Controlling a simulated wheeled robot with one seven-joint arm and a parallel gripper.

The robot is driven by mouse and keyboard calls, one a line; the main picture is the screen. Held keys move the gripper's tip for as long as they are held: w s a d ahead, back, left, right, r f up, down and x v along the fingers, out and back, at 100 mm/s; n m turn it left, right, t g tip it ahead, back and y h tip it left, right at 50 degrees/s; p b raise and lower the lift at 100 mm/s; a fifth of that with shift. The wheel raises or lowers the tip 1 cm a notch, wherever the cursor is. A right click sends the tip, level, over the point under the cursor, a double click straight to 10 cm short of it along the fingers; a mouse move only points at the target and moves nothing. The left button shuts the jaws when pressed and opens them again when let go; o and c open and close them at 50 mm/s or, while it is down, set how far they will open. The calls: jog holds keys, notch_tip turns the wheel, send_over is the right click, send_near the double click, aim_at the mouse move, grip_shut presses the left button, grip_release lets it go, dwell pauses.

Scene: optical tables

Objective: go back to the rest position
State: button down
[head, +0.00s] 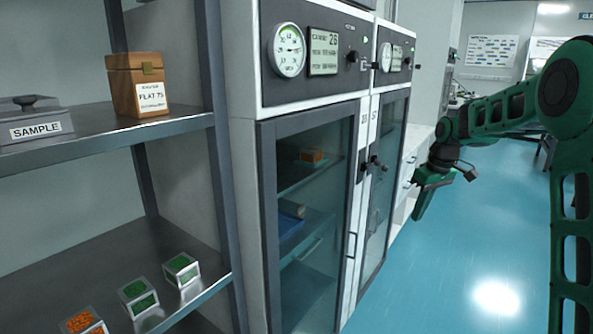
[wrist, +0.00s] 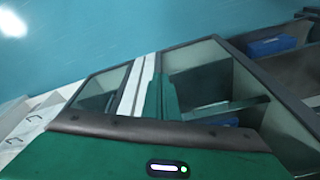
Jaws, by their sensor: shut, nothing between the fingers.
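My gripper (head: 421,203) hangs at the end of my green arm at the right of the head view, in front of the far cabinet and over the blue floor. It is shut and holds nothing. In the wrist view my gripper (wrist: 160,97) shows as green fingers above a dark strip and green housing, with glass cabinet doors behind. I cannot tell the exact gap to the cabinet.
A cabinet (head: 252,85) with shut glass doors and gauges stands in the middle. A metal shelf (head: 105,135) at left holds a wooden box (head: 137,84), a grey SAMPLE box (head: 38,118) and, lower, small bins (head: 137,297). The floor (head: 450,265) at right is clear.

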jog(key=s+d+r+m+g+h, duration=0.1)
jog(key=s+d+r+m, duration=0.15)
jog(key=s, duration=0.95)
jog(key=s+d+r+m, duration=0.1)
jog(key=s+d+m, duration=0.25)
jog(key=s, duration=0.85)
jog(key=s+a+f+m, duration=0.1)
jog(key=s+f+m, duration=0.1)
jog(key=s, duration=0.9)
jog(key=s+f+m+g, duration=0.1)
jog(key=s+f+m, duration=0.2)
jog(key=s, duration=0.8)
jog(key=shift+a+f+m, duration=0.15)
jog(key=shift+a+m, duration=0.15)
jog(key=shift+a, duration=0.05)
jog(key=shift+w, duration=0.1)
jog(key=shift+w+f, duration=0.25)
jog(key=shift+w, duration=0.35)
